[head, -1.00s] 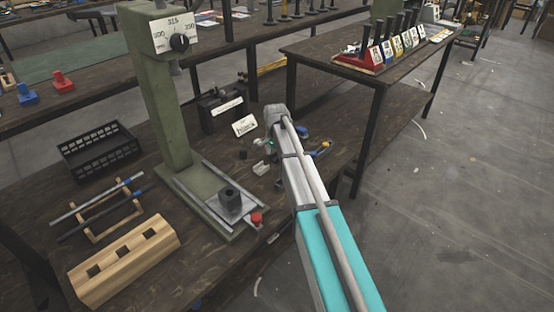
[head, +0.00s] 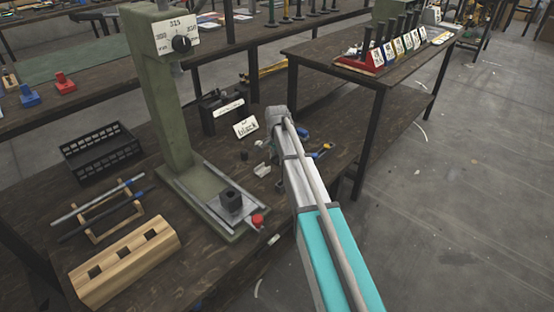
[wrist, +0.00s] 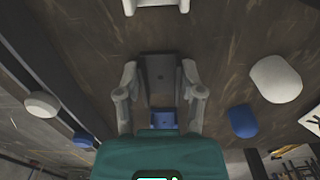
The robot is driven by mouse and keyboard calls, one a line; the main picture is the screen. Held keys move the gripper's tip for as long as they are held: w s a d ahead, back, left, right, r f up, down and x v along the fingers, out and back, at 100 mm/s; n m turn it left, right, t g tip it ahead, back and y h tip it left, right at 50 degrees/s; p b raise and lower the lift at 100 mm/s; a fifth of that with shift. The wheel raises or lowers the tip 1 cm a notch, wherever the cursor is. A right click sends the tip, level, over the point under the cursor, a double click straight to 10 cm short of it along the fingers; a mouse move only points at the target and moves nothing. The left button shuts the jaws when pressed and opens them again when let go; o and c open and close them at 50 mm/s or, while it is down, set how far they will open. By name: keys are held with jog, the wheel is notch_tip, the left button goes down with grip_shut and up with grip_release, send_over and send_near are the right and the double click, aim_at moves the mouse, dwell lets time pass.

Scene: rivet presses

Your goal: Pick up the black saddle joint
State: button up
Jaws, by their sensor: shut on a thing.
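My gripper (wrist: 160,88) points down at the dark wooden table. Its two grey fingers stand on either side of a dark, blocky piece, which I take to be the black saddle joint (wrist: 161,72). The fingers are shut on it. I cannot tell whether it still touches the table. A blue part (wrist: 164,118) shows below it, close to the palm. In the head view my arm hides the gripper and the joint. A card reading "black" (head: 246,128) stands just left of the arm's end.
A white piece (head: 262,169) lies left of the arm; a white piece also shows at the wrist view's top (wrist: 156,4). A small black cylinder (head: 244,155) is nearby. The green press (head: 160,100) stands left.

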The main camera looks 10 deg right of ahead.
jog(key=shift+r, duration=0.15)
notch_tip(320, 180, up, 2)
jog(key=p, duration=0.2)
jog(key=shift+r+p, duration=0.15)
jog(key=shift+p, duration=0.15)
jog(key=s+d+r+p, duration=0.2)
jog(key=s+r+p, duration=0.8)
jog(key=s, duration=0.3)
jog(key=shift+s+d+r, duration=0.2)
jog(key=shift+s+d, duration=0.15)
jog(key=shift+d, duration=0.05)
